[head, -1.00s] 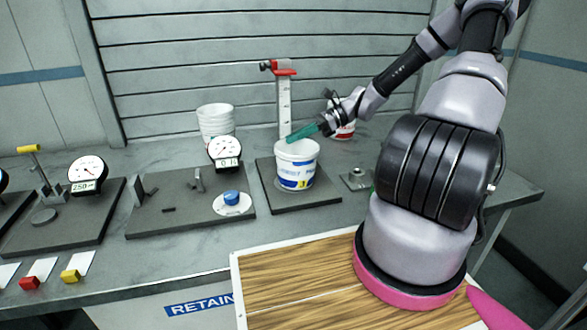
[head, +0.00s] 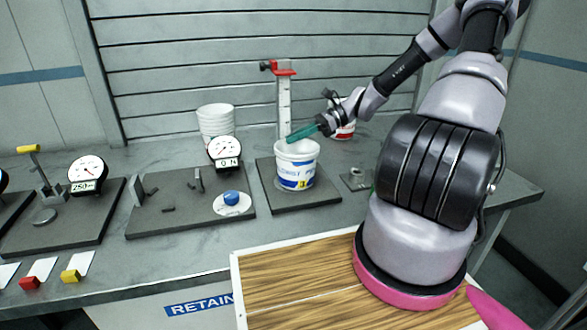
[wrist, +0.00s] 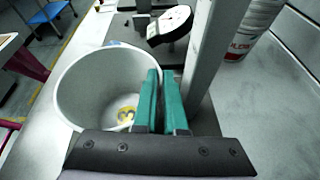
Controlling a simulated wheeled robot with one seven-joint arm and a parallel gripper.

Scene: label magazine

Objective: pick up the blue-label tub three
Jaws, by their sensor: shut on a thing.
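The blue-label tub three (head: 296,165) is a white open tub with a blue and yellow label. It stands upright on the dark base of the height gauge in the head view. In the wrist view I look into the tub (wrist: 85,75) and see a yellow disc with a 3 on its floor. My gripper (head: 290,139) has green fingers that reach the tub's rim from the right. In the wrist view the fingers (wrist: 160,90) are close together at the tub's right wall, shut on it. The fingertips' exact contact on the wall is partly hidden.
The gauge's upright scale (head: 284,105) with a red head stands just behind the tub; its post (wrist: 205,50) is close to my fingers. A stack of white tubs (head: 215,120) is at the back left. A red-label tub (head: 345,132) stands behind my wrist.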

